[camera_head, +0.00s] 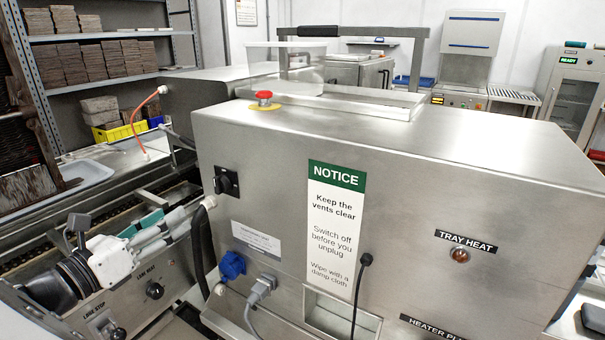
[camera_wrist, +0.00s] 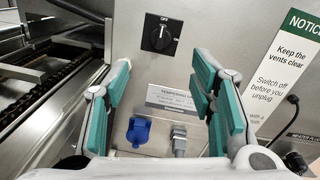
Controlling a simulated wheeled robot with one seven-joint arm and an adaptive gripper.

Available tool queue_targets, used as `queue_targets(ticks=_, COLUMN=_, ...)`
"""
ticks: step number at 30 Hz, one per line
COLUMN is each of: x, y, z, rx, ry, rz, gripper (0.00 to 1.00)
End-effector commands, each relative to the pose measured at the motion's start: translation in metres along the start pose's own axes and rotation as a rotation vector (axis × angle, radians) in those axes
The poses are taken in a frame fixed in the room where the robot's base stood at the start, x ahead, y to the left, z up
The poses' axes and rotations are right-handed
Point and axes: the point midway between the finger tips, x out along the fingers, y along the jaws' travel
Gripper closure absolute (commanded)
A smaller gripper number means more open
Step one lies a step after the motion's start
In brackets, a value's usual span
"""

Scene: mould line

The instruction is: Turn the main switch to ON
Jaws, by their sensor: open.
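The main switch (camera_head: 227,182) is a black rotary knob on the left part of the steel machine's side panel. My gripper (camera_head: 163,225) is in front of and to the left of the panel in the head view, lower than the switch. In the wrist view my gripper (camera_wrist: 162,75) is open and empty, its teal-padded fingers spread wide below the knob and apart from it.
A blue socket cover (camera_head: 232,265) and a grey plug (camera_head: 262,288) with its cable sit below the switch. A black hose (camera_head: 200,245) hangs left of them. A NOTICE sign (camera_head: 336,220) is on the right. A red emergency button (camera_head: 264,96) is on top.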

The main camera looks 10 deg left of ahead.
Motion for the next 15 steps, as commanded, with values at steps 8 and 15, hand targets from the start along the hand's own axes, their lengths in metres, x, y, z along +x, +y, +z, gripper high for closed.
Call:
queue_targets(ticks=8, x=0.039, y=-0.002, z=0.001, rx=0.000, ry=0.000, rz=-0.005, gripper=0.49)
queue_targets(ticks=15, x=0.087, y=-0.002, z=0.001, rx=0.001, ry=0.001, rz=-0.006, gripper=0.49)
